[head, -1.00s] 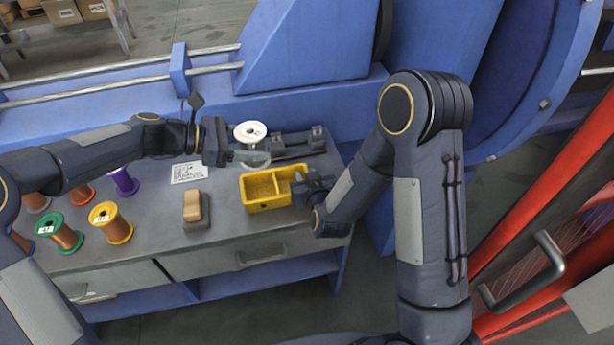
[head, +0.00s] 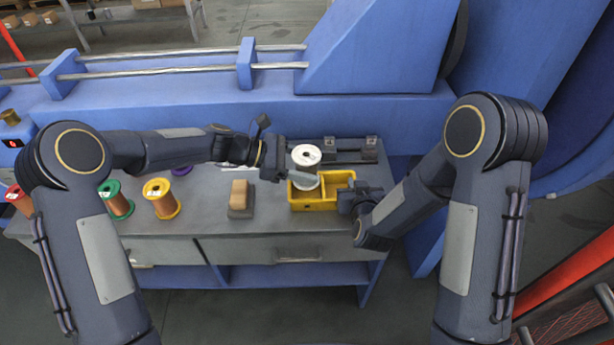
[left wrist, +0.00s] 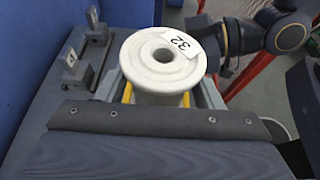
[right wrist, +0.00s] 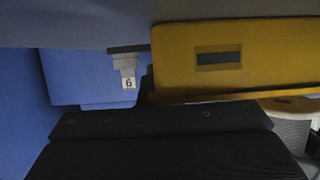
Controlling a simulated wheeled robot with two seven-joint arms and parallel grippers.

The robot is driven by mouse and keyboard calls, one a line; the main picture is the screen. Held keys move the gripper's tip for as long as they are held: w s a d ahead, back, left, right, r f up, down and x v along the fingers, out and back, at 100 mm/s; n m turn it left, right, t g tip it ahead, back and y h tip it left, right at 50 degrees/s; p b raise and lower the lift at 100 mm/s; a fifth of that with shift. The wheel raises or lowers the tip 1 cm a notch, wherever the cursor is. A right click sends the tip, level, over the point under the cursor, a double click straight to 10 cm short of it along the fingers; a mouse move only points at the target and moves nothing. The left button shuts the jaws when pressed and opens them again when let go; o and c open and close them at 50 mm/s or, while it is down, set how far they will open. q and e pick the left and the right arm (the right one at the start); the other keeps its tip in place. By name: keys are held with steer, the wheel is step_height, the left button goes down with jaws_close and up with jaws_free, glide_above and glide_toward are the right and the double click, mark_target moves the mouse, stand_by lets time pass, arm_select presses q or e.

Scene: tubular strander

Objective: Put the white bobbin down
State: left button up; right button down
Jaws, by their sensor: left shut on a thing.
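The white bobbin (head: 306,155) is upright and held over the left part of the yellow bin (head: 345,205). My left gripper (head: 291,174) is shut on it from the left. In the left wrist view the bobbin (left wrist: 150,75) shows its round top, centre hole and a label reading 32. The bin is partly hidden beneath it, so I cannot tell how far apart they are. My right gripper (head: 350,198) is at the right end of the bin. In the right wrist view the bin wall (right wrist: 285,60) with a dark slot is close. The right fingertips are not clear.
A dark rack (head: 345,150) lies on the grey bench behind the bin. A tan block (head: 239,194) on a dark base stands to the left. Blue machinery borders the back.

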arm_select(q)
step_height(320, 180, down, 6)
steer(key=shift+r, duration=0.1)
steer(key=shift+f, duration=0.4)
